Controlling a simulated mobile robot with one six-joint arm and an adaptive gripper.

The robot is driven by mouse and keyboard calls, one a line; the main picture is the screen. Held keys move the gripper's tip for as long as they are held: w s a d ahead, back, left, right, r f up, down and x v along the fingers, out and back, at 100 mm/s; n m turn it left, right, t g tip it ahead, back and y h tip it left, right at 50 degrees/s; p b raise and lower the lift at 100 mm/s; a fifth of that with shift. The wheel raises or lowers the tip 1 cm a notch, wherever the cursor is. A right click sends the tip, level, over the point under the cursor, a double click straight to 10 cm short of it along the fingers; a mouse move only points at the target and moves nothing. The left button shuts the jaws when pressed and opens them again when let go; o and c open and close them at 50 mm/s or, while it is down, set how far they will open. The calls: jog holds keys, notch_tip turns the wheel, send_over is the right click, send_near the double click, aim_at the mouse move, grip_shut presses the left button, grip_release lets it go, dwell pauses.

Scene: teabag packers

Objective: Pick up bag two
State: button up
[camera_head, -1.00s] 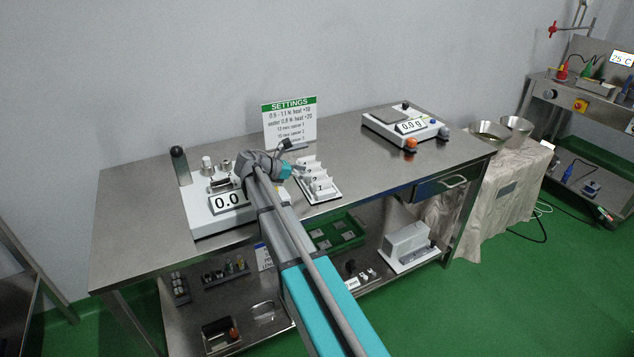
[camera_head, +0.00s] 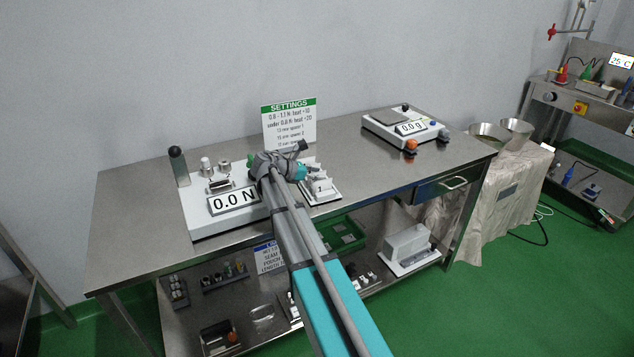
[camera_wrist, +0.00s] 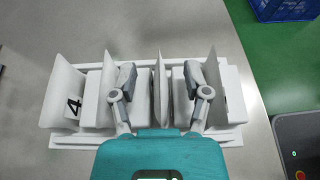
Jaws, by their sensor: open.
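A white rack (camera_wrist: 75,140) holds several thin, pale upright sheets that look like the bags, with white blocks between them. In the wrist view a "4" shows at the left end; the middle numbers are hidden. My gripper (camera_wrist: 159,82) is open over the rack, one finger on each side of a single sheet, which by its place looks like bag two (camera_wrist: 158,88). The sheet stands apart from both fingers. In the head view my gripper (camera_head: 303,168) covers the rack's back part, and the rack (camera_head: 326,198) shows a "1" at its front.
A force tester (camera_head: 202,219) reading 0.0 N stands left of the arm. A settings sign (camera_head: 290,122) stands behind the rack. A scale (camera_head: 378,126) reading 0.0 g is at the right. Bare table (camera_head: 365,165) lies between rack and scale.

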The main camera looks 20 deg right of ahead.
jog(key=shift+d+f, duration=0.15)
jog(key=shift+d, duration=0.25)
jog(key=shift+a, duration=0.1)
jog(key=c, duration=0.7)
